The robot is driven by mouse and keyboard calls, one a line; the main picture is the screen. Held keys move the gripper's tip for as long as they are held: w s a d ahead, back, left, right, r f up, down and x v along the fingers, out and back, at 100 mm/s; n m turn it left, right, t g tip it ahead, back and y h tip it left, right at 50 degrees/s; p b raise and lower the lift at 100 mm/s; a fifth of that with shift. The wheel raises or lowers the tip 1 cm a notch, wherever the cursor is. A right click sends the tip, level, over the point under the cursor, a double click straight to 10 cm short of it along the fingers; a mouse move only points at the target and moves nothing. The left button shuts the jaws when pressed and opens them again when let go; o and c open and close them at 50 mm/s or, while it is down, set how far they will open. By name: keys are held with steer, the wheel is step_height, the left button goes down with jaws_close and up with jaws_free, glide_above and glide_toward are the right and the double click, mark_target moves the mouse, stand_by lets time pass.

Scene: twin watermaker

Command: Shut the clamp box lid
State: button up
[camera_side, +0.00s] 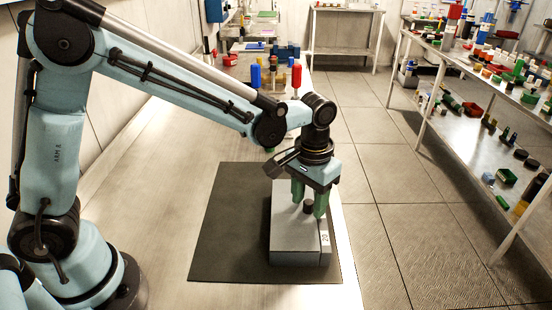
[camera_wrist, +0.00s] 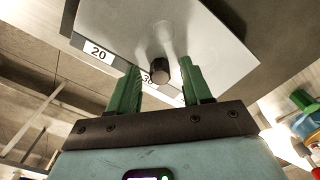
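The clamp box (camera_side: 290,243) is a grey box on a dark mat, with a pale lid (camera_side: 285,200) over its top. The lid looks flat in the side view; whether it is fully seated I cannot tell. A dark round knob (camera_side: 308,208) stands on the lid. My gripper (camera_side: 309,204) points down over the box, its green fingers apart on either side of the knob. The wrist view shows the knob (camera_wrist: 160,69) between the open fingers (camera_wrist: 159,78), with gaps on both sides. A "20" label (camera_wrist: 98,52) and a partly hidden "30" label sit along the box edge.
The dark mat (camera_side: 225,225) lies on a pale bench and has bare room left of the box. Red and blue upright items (camera_side: 296,78) stand farther back on the bench. A shelf rack (camera_side: 480,90) with many small parts stands across the aisle at right.

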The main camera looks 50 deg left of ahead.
mark_target(309, 202)
steer(key=shift+r, duration=0.1)
step_height(309, 202, up, 12)
stand_by(0.7)
